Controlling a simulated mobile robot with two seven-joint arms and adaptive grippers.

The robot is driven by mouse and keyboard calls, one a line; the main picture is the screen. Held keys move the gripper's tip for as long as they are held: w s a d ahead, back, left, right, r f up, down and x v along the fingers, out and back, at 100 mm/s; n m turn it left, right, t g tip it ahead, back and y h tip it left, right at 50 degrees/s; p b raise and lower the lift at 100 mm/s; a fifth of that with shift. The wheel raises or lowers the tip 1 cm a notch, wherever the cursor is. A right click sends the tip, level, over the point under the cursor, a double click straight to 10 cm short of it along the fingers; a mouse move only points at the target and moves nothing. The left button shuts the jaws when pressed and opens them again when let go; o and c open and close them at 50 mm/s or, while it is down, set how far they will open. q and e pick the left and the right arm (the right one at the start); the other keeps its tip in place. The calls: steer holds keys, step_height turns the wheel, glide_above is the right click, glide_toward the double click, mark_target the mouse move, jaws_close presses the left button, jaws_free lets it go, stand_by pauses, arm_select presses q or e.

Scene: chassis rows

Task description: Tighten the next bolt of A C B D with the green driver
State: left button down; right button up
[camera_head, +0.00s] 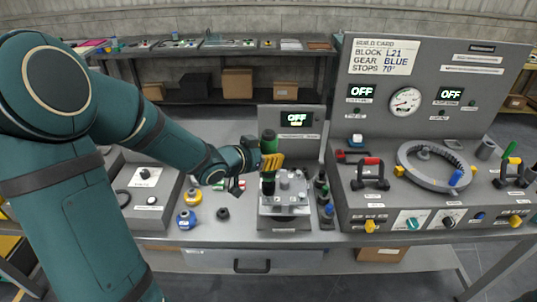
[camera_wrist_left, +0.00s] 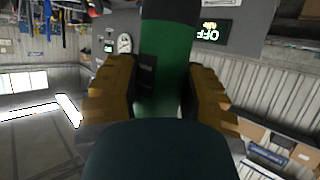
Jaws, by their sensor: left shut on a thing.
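My left gripper (camera_head: 271,162) is shut on the green driver (camera_head: 268,145). The driver stands about upright, with its green body above the yellow fingers and a dark part below them. In the left wrist view the green driver (camera_wrist_left: 163,65) fills the space between the yellow fingers of the left gripper (camera_wrist_left: 162,95). The driver's lower end is over the left part of the grey block (camera_head: 285,211) with several bolt heads on top. I cannot tell whether its tip touches a bolt, and the letters A, B, C, D are not readable. My right gripper is not in view.
A yellow part (camera_head: 193,197) and a blue part (camera_head: 186,219) lie left. A console with a grey ring (camera_head: 410,173) and black handles (camera_head: 370,174) is to the right.

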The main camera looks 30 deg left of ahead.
arm_select(q)
steer(key=shift+s+f+b, duration=0.1)
steer(key=shift+f+b, duration=0.95)
steer(key=shift+f, duration=0.4)
stand_by(2.2)
steer(key=shift+r, duration=0.15)
steer(key=shift+r+p, duration=2.4)
steer(key=shift+r, duration=0.05)
